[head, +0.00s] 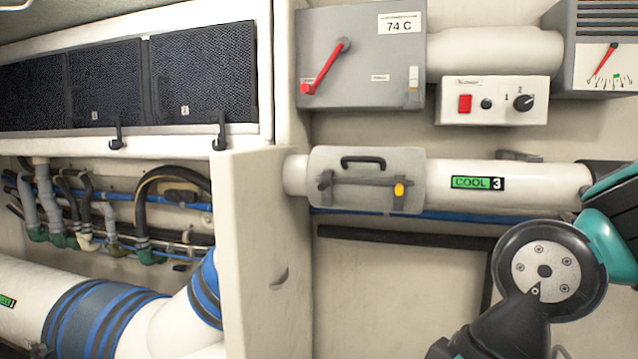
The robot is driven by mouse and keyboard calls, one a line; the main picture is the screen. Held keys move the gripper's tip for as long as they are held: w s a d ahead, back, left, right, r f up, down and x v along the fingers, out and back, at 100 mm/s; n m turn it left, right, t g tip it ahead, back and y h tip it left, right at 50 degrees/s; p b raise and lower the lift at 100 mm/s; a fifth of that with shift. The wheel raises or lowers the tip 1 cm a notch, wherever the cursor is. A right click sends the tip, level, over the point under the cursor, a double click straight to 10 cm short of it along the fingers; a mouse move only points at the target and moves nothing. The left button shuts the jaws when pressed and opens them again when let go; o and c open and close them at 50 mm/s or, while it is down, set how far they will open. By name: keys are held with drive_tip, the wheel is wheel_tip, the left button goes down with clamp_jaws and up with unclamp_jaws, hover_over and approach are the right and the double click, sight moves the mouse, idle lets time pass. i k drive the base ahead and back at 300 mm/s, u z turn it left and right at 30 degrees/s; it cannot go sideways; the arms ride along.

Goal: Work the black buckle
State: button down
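Two small black latches that could be the black buckle hang at the lower edge of the dark mesh panels: one at the left (116,132) and one at the right (220,131). Both point upright against the white frame. I cannot tell which black part is the buckle. My arm's links show at the lower right, but my gripper is out of view.
A beige partition (260,235) juts out between the left bay and the pipe wall. Hoses (150,200) and a large white pipe with blue bands (95,315) fill the left bay. A grey box with a red lever (350,90) and a switch panel (490,114) are above.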

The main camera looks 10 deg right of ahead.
sight(325, 186)
drive_tip(key=z, duration=1.55)
drive_tip(key=k, duration=1)
drive_tip(key=u, duration=1.25)
drive_tip(key=i, duration=0.5)
drive_tip(key=u, duration=0.05)
